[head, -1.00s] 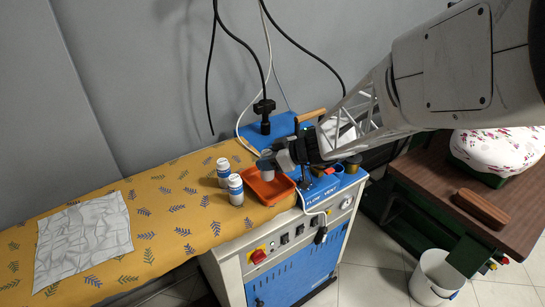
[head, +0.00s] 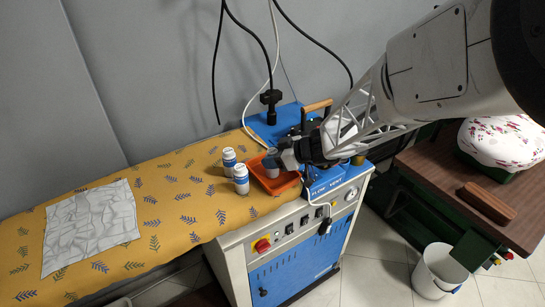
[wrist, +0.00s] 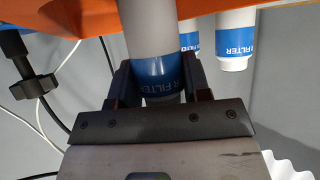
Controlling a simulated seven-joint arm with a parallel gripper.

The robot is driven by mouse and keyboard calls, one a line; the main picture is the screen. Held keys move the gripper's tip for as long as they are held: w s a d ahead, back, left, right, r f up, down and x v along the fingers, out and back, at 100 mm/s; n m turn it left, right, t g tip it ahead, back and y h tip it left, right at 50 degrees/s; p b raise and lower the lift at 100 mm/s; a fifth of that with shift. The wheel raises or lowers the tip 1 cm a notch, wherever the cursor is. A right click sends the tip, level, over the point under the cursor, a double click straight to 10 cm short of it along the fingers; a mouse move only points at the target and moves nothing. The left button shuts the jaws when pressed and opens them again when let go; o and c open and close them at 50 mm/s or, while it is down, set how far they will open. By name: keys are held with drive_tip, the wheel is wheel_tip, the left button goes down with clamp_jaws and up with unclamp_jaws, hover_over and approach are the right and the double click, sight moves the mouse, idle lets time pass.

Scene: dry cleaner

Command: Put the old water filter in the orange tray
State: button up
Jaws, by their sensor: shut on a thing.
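The old water filter (head: 271,167) is a greyish cylinder with a blue band. It is held over the orange tray (head: 291,187), with its lower end at or within the tray's outline. I cannot tell whether it touches the tray floor. My gripper (head: 280,158) is shut on it. In the wrist view, the fingers (wrist: 160,85) grip both sides of the filter (wrist: 148,30) around its blue "FILTER" label, and the orange tray (wrist: 38,30) fills the top edge.
Two whiter filters, one (head: 229,160) behind the other (head: 241,180), stand upright left of the tray on the yellow leaf-patterned board (head: 170,215). A crumpled white cloth (head: 92,225) lies farther left. An iron with a wooden handle (head: 317,106) is behind my gripper.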

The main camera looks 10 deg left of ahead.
drive_tip(key=shift+f, duration=0.15)
drive_tip(key=o, duration=1)
drive_tip(key=shift+c, duration=0.2)
drive_tip(key=shift+r, duration=0.2)
drive_tip(key=shift+d+r, duration=0.2)
drive_tip(key=shift+d, duration=0.2)
drive_tip(key=v, duration=1.1)
drive_tip(key=shift+s+d, duration=0.1)
drive_tip(key=shift+s, duration=0.05)
